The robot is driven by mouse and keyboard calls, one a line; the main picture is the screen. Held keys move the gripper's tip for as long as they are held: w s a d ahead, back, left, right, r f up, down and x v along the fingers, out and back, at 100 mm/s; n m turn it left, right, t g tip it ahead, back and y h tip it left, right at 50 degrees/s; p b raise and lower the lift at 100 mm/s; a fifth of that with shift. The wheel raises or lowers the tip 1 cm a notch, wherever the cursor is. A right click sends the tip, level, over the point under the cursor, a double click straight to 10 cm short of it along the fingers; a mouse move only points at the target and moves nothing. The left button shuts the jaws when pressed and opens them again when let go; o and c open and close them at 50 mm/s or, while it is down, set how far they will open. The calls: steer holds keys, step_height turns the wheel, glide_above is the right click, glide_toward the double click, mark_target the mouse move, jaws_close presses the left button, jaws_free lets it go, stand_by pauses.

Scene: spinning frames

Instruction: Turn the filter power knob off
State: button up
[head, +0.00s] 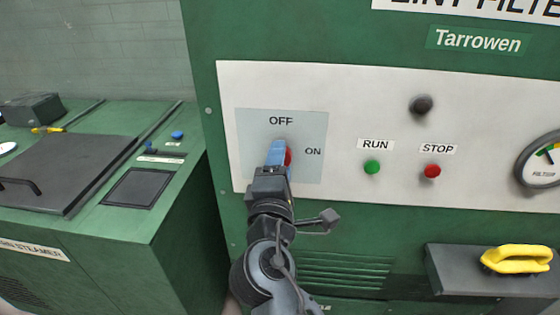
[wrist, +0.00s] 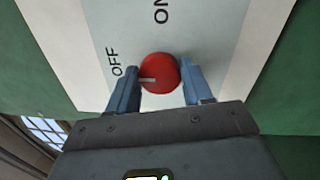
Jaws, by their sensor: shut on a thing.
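The filter power knob (head: 289,156) is a round red knob on a pale plate (head: 310,130) on the green lint filter cabinet. OFF is printed above it and ON to its right in the head view. In the wrist view the red knob (wrist: 165,68) shows its white pointer mark toward the left, the side where OFF is printed; ON is at the top. My gripper (head: 277,147) has its blue fingers on either side of the knob, shut on it. The fingers hide most of the knob in the head view.
Right of the plate are a green RUN button (head: 372,167), a red STOP button (head: 432,171), a dark round knob (head: 423,105) and a gauge (head: 542,160). A yellow handle (head: 516,259) juts out at lower right. A green steamer (head: 110,200) stands at left.

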steer(key=o, duration=1)
steer(key=s, duration=0.2)
steer(key=s+b, duration=0.1)
steer(key=s, duration=0.4)
steer(key=shift+s+a+f+b, duration=0.15)
steer(key=shift+s+f+b, duration=0.15)
steer(key=shift+s+f, duration=0.1)
